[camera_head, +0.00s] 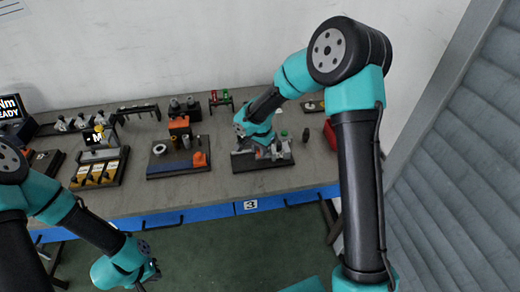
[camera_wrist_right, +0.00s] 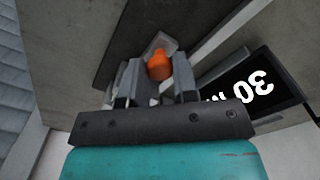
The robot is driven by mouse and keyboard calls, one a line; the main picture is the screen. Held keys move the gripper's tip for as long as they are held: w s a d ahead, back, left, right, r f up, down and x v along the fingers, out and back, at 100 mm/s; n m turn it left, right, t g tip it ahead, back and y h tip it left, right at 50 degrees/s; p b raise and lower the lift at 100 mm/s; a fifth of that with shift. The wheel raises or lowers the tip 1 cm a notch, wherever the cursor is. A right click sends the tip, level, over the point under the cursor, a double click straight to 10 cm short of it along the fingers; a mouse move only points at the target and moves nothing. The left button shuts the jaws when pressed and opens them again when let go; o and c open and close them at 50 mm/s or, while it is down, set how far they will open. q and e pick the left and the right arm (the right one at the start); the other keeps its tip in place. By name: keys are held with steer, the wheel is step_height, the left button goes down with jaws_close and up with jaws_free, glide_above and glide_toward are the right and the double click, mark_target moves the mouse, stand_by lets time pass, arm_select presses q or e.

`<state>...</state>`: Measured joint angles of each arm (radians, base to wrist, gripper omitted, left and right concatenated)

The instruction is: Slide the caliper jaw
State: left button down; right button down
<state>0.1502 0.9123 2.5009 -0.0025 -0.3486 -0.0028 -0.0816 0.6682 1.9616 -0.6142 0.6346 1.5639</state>
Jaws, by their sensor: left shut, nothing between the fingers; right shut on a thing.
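My right gripper (camera_head: 264,148) reaches down over the dark board (camera_head: 241,166) at the right part of the bench. In the right wrist view its fingers (camera_wrist_right: 158,78) are shut on a part with an orange top (camera_wrist_right: 159,66), which appears to be the caliper jaw. A black readout (camera_wrist_right: 252,90) beside it shows a "30" and, partly hidden, what looks like "mm". The rest of the caliper is mostly hidden by the gripper. My left gripper (camera_head: 152,276) is shut and empty, hanging low in front of the bench over the green floor.
A second dark board (camera_head: 165,172) with orange parts and a ring lies left of the right gripper. Further left stand a tray with yellow parts (camera_head: 100,172) and a screen (camera_head: 14,110). A red object (camera_head: 330,134) is to the right. The bench front (camera_head: 215,205) is clear.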

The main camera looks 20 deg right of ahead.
steer(key=shift+a, duration=0.1)
steer(key=shift+w+a, duration=0.15)
steer(key=shift+a, duration=0.65)
steer(key=shift+w+a, duration=0.15)
steer(key=shift+a, duration=0.65)
steer(key=c, duration=0.9)
jaws_free()
steer(key=shift+a, duration=0.1)
steer(key=shift+r, duration=0.15)
step_height(320, 180, up, 17)
steer(key=shift+r, duration=0.1)
